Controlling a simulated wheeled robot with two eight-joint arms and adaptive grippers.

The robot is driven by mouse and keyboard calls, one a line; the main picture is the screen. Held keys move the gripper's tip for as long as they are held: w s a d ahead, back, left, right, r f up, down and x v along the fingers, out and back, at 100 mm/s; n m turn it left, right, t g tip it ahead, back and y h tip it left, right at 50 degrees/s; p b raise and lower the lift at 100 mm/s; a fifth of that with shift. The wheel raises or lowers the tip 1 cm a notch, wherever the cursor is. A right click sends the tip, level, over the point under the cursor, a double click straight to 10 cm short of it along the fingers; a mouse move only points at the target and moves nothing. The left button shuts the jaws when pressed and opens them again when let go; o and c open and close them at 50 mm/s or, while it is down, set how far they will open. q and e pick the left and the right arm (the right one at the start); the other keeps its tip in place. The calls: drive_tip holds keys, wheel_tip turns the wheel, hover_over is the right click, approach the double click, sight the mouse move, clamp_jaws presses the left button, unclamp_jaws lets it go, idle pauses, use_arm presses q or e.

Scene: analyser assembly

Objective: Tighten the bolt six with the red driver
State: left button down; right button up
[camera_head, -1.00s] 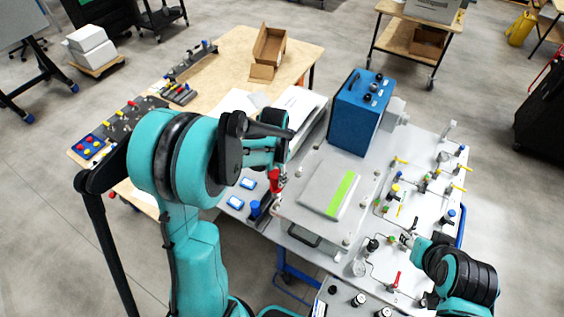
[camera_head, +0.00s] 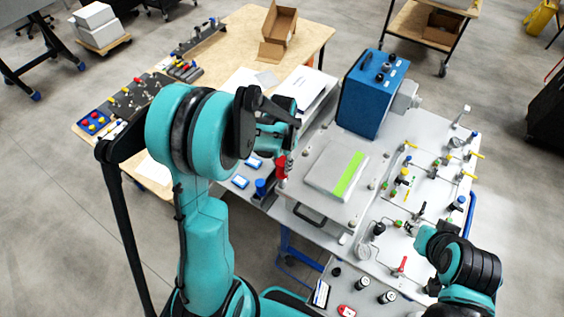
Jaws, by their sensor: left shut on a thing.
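The red driver (camera_head: 281,167) is in my left gripper (camera_head: 284,152), which is shut on it. It stands about upright at the left edge of the raised white plate (camera_head: 300,194). Its tip is at or just above the plate's left edge; I cannot tell whether it touches a bolt there. Small bolts show around the plate's rim, such as one at the front corner (camera_head: 342,238). Bolt six cannot be told apart from the others. My right arm is at the lower right, and its fingers are hidden or too small to read.
A grey panel with a green stripe (camera_head: 348,175) lies on the plate. A blue box (camera_head: 371,92) stands behind it. Valves and fittings (camera_head: 404,178) crowd the right side. A blue cylinder (camera_head: 260,188) stands left of the plate. A wooden table (camera_head: 235,50) is behind left.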

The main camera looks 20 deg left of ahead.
use_arm(q)
drive_tip(key=shift+f+b, duration=1.3)
drive_tip(key=shift+b, duration=0.1)
idle(1.4)
drive_tip(key=c, duration=1.7)
unclamp_jaws()
drive_tip(key=shift+c, duration=0.2)
clamp_jaws()
drive_tip(key=shift+f+m+b, duration=0.1)
drive_tip(key=shift+m+b, duration=0.4)
drive_tip(key=shift+m, duration=0.7)
drive_tip(key=m+b, duration=0.1)
drive_tip(key=m, duration=0.4)
drive_tip(key=m+b, duration=0.1)
drive_tip(key=m, duration=0.4)
drive_tip(key=m+b, duration=0.1)
drive_tip(key=m, duration=0.4)
drive_tip(key=o, duration=0.5)
unclamp_jaws()
drive_tip(key=shift+m, duration=0.3)
drive_tip(key=shift+o, duration=0.2)
